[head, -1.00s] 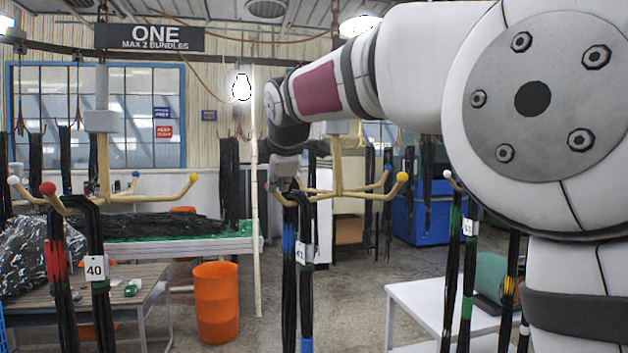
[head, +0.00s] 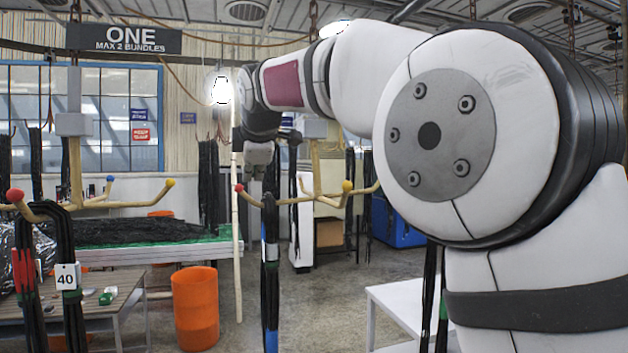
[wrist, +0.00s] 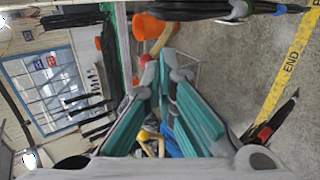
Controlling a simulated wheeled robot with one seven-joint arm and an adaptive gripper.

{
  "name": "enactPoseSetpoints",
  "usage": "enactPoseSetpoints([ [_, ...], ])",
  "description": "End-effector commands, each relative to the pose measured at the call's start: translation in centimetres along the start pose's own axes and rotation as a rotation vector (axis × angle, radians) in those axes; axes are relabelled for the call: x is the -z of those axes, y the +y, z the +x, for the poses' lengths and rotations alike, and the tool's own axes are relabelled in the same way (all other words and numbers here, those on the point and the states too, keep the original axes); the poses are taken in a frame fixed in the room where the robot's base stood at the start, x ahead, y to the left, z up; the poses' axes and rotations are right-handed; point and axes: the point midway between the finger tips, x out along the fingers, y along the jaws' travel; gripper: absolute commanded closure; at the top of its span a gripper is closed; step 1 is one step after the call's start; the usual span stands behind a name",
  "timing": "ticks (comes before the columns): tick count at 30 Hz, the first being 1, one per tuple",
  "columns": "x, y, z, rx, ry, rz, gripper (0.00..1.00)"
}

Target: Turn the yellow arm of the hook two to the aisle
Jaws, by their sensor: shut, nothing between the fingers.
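The middle hook (head: 318,193) hangs on a post, with pale yellow arms and coloured ball tips. A red tip (head: 239,188) is at its left and a yellow tip (head: 347,186) right of the post. A further arm runs right and ends behind my arm. A black hose bundle (head: 270,285) with a blue band hangs from its left side. My gripper (head: 257,160) is shut and empty, just above and behind the red tip. In the wrist view its teal-padded fingers (wrist: 163,84) are near the red tip (wrist: 145,58); a yellow tip (wrist: 143,135) shows beyond. No number for this hook is readable.
The left hook (head: 75,205) under the ONE sign (head: 124,38) carries bundle 40 (head: 68,276). An orange bin (head: 195,308) stands on the floor between. A white table (head: 400,305) is at the lower right. My arm blocks the right side.

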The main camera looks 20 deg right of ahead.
Motion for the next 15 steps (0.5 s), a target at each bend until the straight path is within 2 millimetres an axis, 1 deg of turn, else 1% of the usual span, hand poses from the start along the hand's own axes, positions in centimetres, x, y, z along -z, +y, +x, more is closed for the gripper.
enactPoseSetpoints([
  [15, -1.1, 2.2, -3.0, -0.001, 0.001, 0.001, 1.00],
])
